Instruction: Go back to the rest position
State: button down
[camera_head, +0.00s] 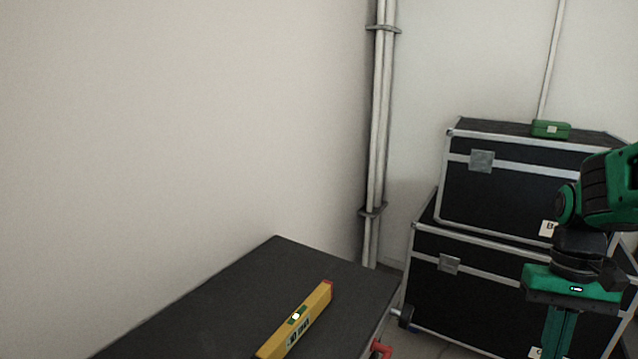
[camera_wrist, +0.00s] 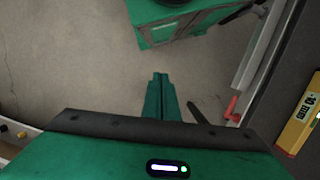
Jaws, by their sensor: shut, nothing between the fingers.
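My gripper (camera_head: 558,335) hangs at the right of the head view, pointing down, green with a dark wrist joint. Its fingers are together with nothing between them. The wrist view shows the same closed fingers (camera_wrist: 160,80) over bare floor. In the head view the gripper is to the right of the dark table and in front of the stacked cases. The ends of the fingers are cut off by the lower edge of the head view.
A yellow spirit level (camera_head: 312,315) lies on the dark table (camera_head: 250,265); the level also shows in the wrist view (camera_wrist: 303,122). A red handle (camera_wrist: 232,108) sticks out at the table's side. Two black cases (camera_head: 515,200) are stacked behind, a green box (camera_head: 550,129) on top.

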jog(key=s+d+r+m+t, duration=0.1)
jog(key=s+t, duration=0.1)
jog(key=s, duration=0.6)
jog(key=shift+d+m+t+h, duration=0.15)
jog(key=shift+m+t+h, duration=0.15)
jog(key=shift+m, duration=0.1)
